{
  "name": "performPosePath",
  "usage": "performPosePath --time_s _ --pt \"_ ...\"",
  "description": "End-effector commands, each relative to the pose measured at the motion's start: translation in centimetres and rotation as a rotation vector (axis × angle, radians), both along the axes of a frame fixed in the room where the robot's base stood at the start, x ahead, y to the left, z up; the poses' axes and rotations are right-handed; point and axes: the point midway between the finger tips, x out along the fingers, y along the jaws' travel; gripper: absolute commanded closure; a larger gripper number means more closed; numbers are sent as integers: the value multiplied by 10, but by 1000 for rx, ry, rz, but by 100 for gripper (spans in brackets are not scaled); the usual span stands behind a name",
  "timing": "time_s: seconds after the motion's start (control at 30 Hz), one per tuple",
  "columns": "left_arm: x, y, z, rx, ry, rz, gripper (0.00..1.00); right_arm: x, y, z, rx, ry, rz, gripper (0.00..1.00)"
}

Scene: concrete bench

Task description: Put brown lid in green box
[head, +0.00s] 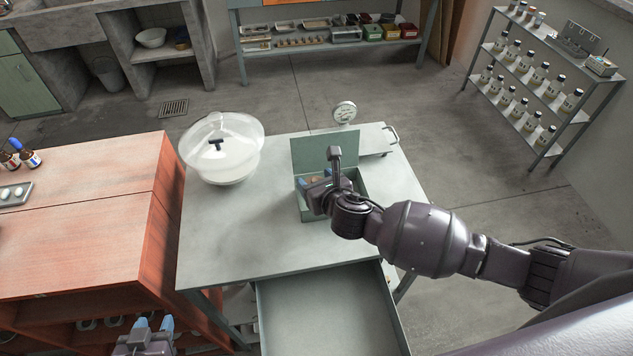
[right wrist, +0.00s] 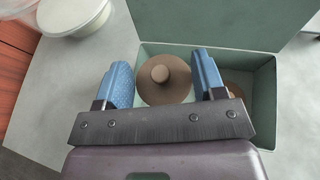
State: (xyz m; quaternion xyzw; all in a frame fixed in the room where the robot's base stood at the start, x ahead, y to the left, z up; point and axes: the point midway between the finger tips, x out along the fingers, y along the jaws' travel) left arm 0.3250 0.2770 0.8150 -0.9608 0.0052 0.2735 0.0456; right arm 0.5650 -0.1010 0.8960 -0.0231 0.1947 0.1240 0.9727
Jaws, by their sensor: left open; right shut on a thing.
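The brown lid (right wrist: 163,82) is a round disc with a small knob, seen in the right wrist view. My right gripper (right wrist: 163,85) is shut on it, with a blue finger on each side. The lid is at the left part of the green box (right wrist: 262,115), within its opening; its exact height above the floor is hard to tell. In the head view, the green box (head: 306,213) stands on the grey table with its cover raised, and my right gripper (head: 315,182) hides part of its inside. My left gripper (head: 155,326) is open and empty at the bottom left, away from the box.
Another brown thing (right wrist: 238,90) shows partly in the box's right side. A white bowl with a clear dome (head: 222,150) stands left on the table (head: 235,240). A dial gauge (head: 344,112) is behind the box. An open drawer (head: 325,310) juts out in front.

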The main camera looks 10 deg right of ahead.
Motion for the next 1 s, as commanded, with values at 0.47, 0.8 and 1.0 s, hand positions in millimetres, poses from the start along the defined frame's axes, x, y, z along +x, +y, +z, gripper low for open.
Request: performPosePath --time_s 0.47,0.8,1.0 --pt "0 0 -2 0 2 0 56 1 0 -6 0 -1 -1 59" --pt "4 -1 -1 0 -5 -2 56 0 0 -13 -1 -1 0 59" --pt "4 -1 0 0 -7 -3 56 0 0 -12 -1 -1 0 14"
